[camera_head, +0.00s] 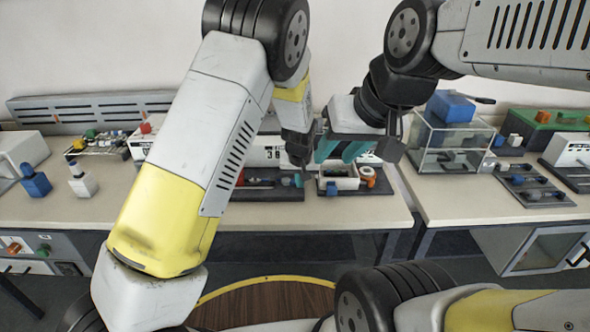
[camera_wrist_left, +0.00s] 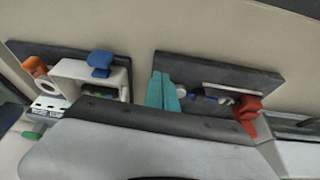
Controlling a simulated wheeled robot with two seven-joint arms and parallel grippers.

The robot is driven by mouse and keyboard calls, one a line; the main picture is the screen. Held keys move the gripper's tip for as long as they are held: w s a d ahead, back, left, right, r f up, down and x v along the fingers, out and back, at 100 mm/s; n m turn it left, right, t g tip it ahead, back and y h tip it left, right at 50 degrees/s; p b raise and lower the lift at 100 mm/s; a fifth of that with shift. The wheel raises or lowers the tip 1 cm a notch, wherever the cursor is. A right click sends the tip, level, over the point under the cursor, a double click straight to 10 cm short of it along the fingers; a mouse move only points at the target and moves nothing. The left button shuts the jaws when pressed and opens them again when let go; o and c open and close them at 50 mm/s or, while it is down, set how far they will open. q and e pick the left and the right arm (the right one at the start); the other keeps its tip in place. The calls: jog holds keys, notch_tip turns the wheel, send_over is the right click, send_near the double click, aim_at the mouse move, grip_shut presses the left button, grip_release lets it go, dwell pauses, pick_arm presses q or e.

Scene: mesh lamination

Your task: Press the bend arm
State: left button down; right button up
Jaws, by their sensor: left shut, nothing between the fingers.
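My left gripper (camera_head: 300,176) hangs low over the bench, by the right end of a dark base plate (camera_head: 262,193). Its teal fingers (camera_wrist_left: 163,92) are together and empty in the left wrist view. They are over or beside the same plate (camera_wrist_left: 215,70), which carries a metal rod, a round grey part and a red lever (camera_wrist_left: 248,112), probably the bend arm. The red part shows faintly in the head view (camera_head: 240,177), partly behind my left arm. Whether the fingers touch the plate cannot be told. My right gripper (camera_head: 340,151) is higher, teal fingers apart.
A clear box (camera_head: 448,143) stands on the right bench. The bench's front strip (camera_head: 320,216) is clear.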

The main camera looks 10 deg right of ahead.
pick_arm(q)
jog(key=v, duration=1)
jog(key=shift+d, duration=0.25)
jog(key=shift+r, duration=0.1)
jog(key=s+a+r+n+h, duration=0.1)
jog(key=s+a+r, duration=0.4)
jog(key=a+r, duration=0.25)
jog(key=s+a+r+n+h, duration=0.1)
jog(key=s+a+r, duration=0.4)
jog(key=a, duration=0.4)
jog(key=s+a+r+t, duration=0.1)
jog(key=s+a+r, duration=0.2)
jog(key=s+a, duration=0.2)
jog(key=s+a+r, duration=0.3)
jog(key=s+a, duration=0.2)
jog(key=s, duration=0.4)
jog(key=shift+s+t+y, duration=0.35)
jog(key=shift+t+y, duration=0.05)
